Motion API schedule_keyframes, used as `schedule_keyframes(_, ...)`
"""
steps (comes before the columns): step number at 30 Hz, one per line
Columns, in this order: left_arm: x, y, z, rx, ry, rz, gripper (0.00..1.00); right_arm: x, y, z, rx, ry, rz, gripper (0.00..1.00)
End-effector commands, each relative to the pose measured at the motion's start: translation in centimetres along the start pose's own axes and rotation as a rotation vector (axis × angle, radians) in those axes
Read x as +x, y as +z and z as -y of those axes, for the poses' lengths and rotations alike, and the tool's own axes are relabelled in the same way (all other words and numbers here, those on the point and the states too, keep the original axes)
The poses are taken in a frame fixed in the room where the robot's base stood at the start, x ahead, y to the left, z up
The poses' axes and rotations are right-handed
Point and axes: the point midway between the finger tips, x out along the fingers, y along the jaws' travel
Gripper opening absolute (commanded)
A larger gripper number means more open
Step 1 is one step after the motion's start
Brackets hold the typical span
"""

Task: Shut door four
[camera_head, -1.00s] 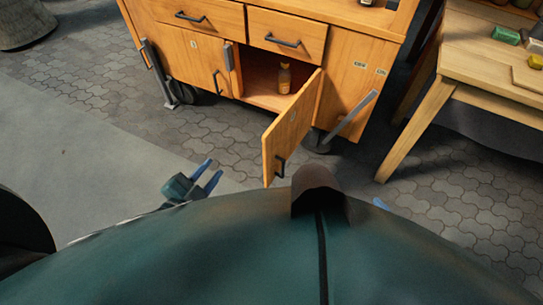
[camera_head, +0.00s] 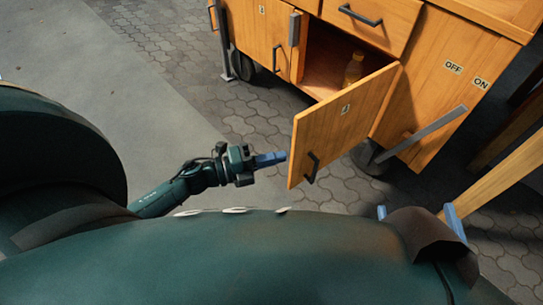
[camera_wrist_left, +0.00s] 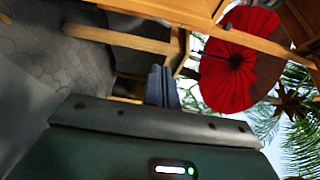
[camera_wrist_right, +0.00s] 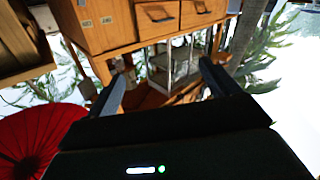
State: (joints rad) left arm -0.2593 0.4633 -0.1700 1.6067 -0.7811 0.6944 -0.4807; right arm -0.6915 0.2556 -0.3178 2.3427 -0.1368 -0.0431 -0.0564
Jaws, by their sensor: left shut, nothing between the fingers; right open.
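The open wooden door (camera_head: 341,124) of the cabinet has a black handle (camera_head: 312,167) and a small label too small to read surely. It swings out toward me, leaving the compartment (camera_head: 325,60) with a bottle (camera_head: 353,69) inside in view. My left gripper (camera_head: 284,157) is shut and empty, its blue fingertips just left of the door's free edge; I cannot tell if they touch. Its shut fingers also show in the left wrist view (camera_wrist_left: 163,88). My right gripper (camera_head: 418,217) is open, its fingertips showing past my body at the lower right; it also shows in the right wrist view (camera_wrist_right: 163,88).
A grey lever (camera_head: 425,133) juts from the cabinet's right panel, near the OFF and ON labels. A closed door (camera_head: 258,35) is left of the opening. A wooden table leg (camera_head: 500,178) stands at the right. Paved floor (camera_head: 130,90) is clear at the left.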

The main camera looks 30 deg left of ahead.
Motion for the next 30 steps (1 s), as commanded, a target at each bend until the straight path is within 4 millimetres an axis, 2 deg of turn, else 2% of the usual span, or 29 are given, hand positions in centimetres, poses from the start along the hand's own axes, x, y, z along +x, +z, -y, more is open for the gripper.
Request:
schedule_keyframes(3,2.8,0.0,0.0,0.001,-0.005,0.000,0.00,0.0,0.2,0.2,-0.008,-0.003,-0.023,0.87)
schedule_keyframes(9,7.0,0.0,0.0,-0.001,-0.004,0.001,0.00,0.0,0.1,0.4,-0.021,-0.008,-0.063,0.87)
schedule_keyframes(12,6.1,1.7,-0.3,0.001,0.003,0.003,0.00,0.0,0.1,0.7,-0.030,-0.015,-0.094,0.87)
schedule_keyframes(18,5.5,3.4,-0.1,-0.003,0.001,0.001,0.00,-0.1,-0.1,1.0,-0.040,-0.022,-0.131,0.87)
schedule_keyframes(30,5.3,3.8,0.0,-0.004,0.000,0.001,0.00,-0.1,-0.2,1.0,-0.042,-0.023,-0.141,0.87)
